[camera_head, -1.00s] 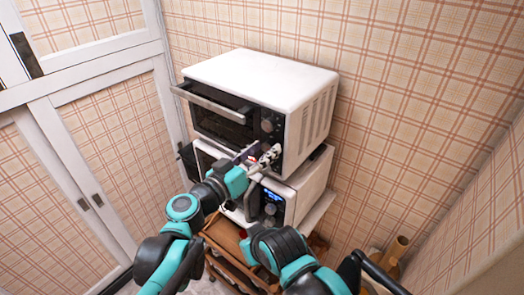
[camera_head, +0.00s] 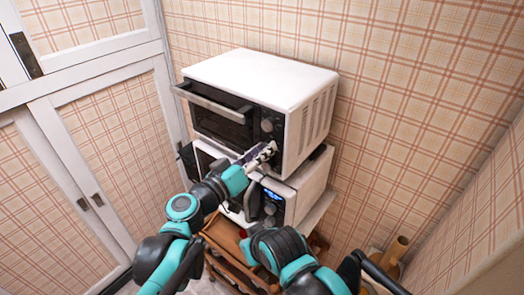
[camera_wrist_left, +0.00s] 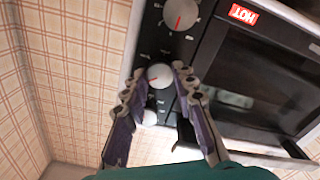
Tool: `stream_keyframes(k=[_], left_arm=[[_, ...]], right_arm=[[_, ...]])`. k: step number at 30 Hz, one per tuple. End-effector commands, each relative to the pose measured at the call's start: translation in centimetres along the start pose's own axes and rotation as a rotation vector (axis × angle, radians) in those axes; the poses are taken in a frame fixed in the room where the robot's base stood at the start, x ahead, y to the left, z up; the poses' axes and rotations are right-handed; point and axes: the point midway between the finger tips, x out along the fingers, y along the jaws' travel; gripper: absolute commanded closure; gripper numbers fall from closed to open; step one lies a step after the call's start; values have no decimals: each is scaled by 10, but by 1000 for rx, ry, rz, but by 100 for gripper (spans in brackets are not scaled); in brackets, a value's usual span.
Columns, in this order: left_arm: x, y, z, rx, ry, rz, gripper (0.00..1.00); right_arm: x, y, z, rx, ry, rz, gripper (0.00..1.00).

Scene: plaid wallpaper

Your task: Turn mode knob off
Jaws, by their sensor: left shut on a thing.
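A white toaster oven (camera_head: 262,78) with a dark front stands on top of a microwave. Its control panel carries a column of knobs. In the left wrist view the middle knob (camera_wrist_left: 159,77), pale with a red pointer mark, sits between the fingertips of my left gripper (camera_wrist_left: 160,72), which is shut on it. An upper knob (camera_wrist_left: 180,14) and a lower knob (camera_wrist_left: 149,118) are clear of the fingers. The small panel labels are too blurred to read. In the head view my left gripper (camera_head: 268,151) hides the middle knob. My right gripper is not in view.
The white microwave (camera_head: 305,190) sits below on a wooden cart (camera_head: 232,240). Cabinet doors (camera_head: 115,130) are at the left; plaid walls close in behind and right.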

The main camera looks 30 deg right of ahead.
Motion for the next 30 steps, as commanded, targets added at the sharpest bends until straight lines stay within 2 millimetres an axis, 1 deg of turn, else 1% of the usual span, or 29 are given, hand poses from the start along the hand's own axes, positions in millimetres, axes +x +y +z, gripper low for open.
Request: stream_keyframes(k=[18, 24, 30], left_arm=[[0, -1, 0, -563, 0, 0, 100], [0, -2, 0, -711, 1, 0, 100], [0, -2, 0, -812, 1, -1, 100]], right_arm=[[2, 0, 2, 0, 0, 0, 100], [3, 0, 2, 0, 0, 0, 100], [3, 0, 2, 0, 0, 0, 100]])
